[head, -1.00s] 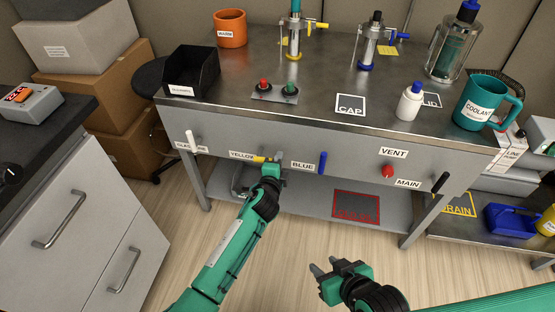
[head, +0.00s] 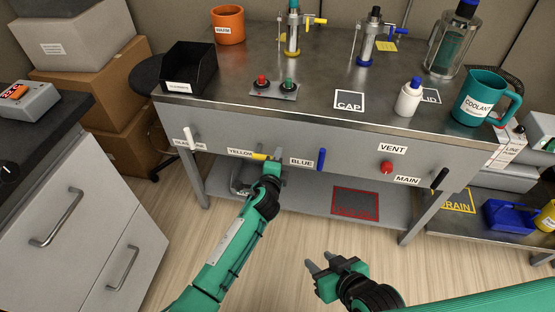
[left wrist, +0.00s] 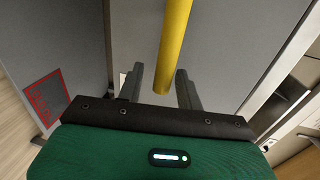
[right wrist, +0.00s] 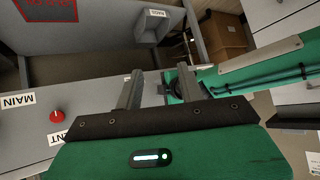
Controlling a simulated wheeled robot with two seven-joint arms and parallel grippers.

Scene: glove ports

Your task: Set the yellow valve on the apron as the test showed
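The yellow valve handle (head: 262,156) lies sideways on the apron (head: 350,152), beside its YELLOW label (head: 240,152). My left gripper (head: 275,166) is at the handle's right end. In the left wrist view the yellow rod (left wrist: 174,45) reaches down between the two open fingers (left wrist: 161,88), with gaps on both sides. The blue valve handle (head: 322,160) hangs upright beside the BLUE label (head: 302,162). My right gripper (head: 322,276) is open and empty, low in front of the bench; its fingers also show apart in the right wrist view (right wrist: 158,88).
Red and green buttons (head: 275,88), a white bottle (head: 409,99) and a COOLANT jug (head: 480,97) stand on the bench.

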